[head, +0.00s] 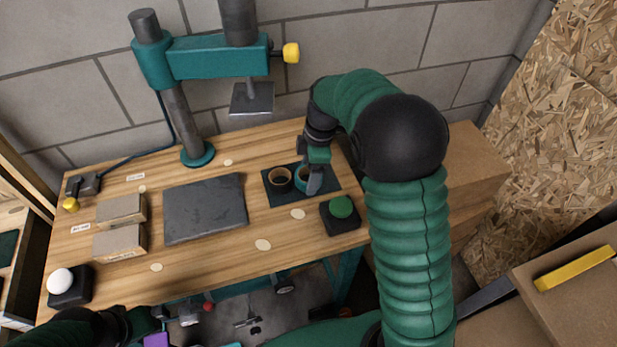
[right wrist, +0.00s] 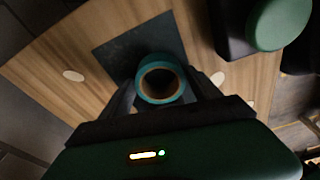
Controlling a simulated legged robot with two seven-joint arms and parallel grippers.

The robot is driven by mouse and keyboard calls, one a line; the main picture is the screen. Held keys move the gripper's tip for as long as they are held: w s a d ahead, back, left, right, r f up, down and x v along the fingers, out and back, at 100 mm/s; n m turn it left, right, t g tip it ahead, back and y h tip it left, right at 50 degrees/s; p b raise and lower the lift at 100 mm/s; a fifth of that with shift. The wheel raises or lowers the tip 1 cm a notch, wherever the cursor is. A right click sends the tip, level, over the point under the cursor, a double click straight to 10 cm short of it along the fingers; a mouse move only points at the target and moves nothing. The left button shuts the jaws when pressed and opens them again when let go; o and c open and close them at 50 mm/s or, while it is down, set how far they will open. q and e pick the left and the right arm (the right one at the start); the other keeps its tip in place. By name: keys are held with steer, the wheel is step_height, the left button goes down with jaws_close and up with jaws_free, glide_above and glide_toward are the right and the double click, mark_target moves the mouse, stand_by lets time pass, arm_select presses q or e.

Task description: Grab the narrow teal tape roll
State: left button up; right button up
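The teal tape roll (head: 299,184) stands on a dark square mat (head: 286,200) on the wooden bench, with its round hole facing up. In the right wrist view the teal roll (right wrist: 160,98) sits between the two fingers of my right gripper (right wrist: 162,90). In the head view my right gripper (head: 314,182) reaches down over the roll and partly hides it. Its fingers look apart, one on each side of the roll; contact is not clear. A brown-and-black roll (head: 280,180) stands just left of it. My left gripper (head: 163,318) is low at the bench's front, its fingers unclear.
A green button on a black base (head: 341,207) stands right of the mat. A dark slate plate (head: 205,208) and two tan blocks (head: 120,242) lie to the left. A teal press stand (head: 215,58) rises behind. A white knob (head: 61,281) is at the front left corner.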

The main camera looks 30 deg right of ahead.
steer(key=c, duration=1.2)
